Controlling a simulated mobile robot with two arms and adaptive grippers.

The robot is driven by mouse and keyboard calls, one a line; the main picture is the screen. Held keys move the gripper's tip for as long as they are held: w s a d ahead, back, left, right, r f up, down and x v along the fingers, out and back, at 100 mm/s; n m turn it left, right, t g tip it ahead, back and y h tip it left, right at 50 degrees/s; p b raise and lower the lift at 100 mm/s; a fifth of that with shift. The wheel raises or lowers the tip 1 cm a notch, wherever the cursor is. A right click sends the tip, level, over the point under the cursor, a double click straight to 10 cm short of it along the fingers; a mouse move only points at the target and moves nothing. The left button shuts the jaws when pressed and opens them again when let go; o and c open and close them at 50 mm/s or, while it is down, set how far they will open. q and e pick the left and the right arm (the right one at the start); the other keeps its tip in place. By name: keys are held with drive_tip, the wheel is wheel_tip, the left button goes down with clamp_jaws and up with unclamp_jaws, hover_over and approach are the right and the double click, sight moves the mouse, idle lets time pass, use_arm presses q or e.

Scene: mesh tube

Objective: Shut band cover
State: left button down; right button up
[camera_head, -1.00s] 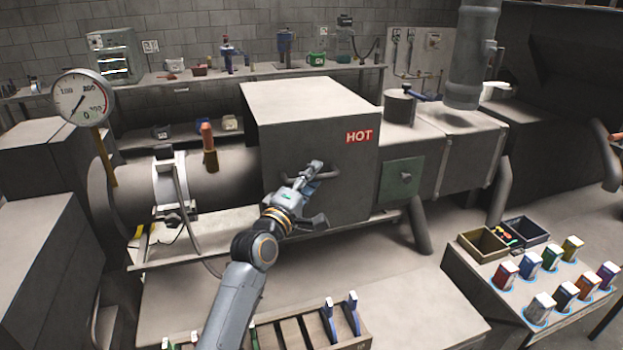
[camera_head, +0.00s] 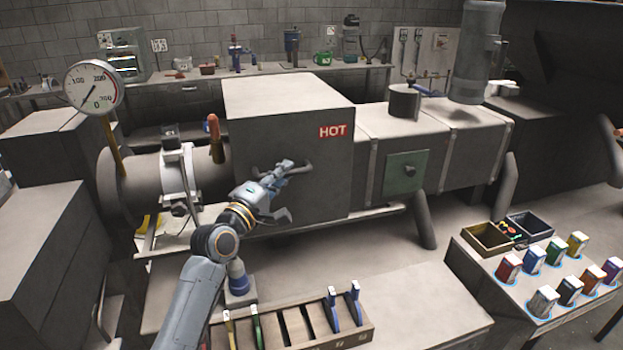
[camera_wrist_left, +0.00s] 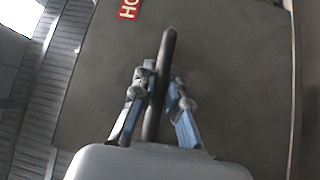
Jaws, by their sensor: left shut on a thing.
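The band cover (camera_head: 295,132) is a large grey box with a red HOT label over the horizontal barrel. A bar handle (camera_head: 302,167) runs across its front face. My left gripper (camera_head: 280,172) is at that handle. In the left wrist view, the dark handle (camera_wrist_left: 168,50) passes between the two blue-and-grey fingers of my left gripper (camera_wrist_left: 160,92), which are shut on it. The cover's left edge is close to an upright orange grip (camera_head: 215,132) on the barrel. The barrel under the cover is hidden. My right gripper is not in view.
Left of the cover are a clamp ring (camera_head: 178,182) and a dial gauge (camera_head: 94,87). Right of it are a fixed housing (camera_head: 450,150) and a green panel (camera_head: 405,173). A wooden rack (camera_head: 293,325) stands below my left arm. A side table holds several small cartons.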

sight(251, 170)
use_arm(q)
drive_tip(key=s+a, duration=0.1)
drive_tip(key=a, duration=0.2)
drive_tip(key=s+a+b, duration=0.1)
drive_tip(key=a, duration=0.2)
drive_tip(key=s+a+b, duration=0.1)
drive_tip(key=a, duration=0.2)
drive_tip(key=shift+a+f, duration=0.3)
drive_tip(key=s+a+b, duration=0.3)
drive_tip(key=a+b, duration=0.2)
drive_tip(key=a, duration=0.6)
drive_tip(key=shift+s+a+r, duration=0.2)
drive_tip(key=shift+s+r, duration=0.1)
drive_tip(key=shift+s, duration=0.05)
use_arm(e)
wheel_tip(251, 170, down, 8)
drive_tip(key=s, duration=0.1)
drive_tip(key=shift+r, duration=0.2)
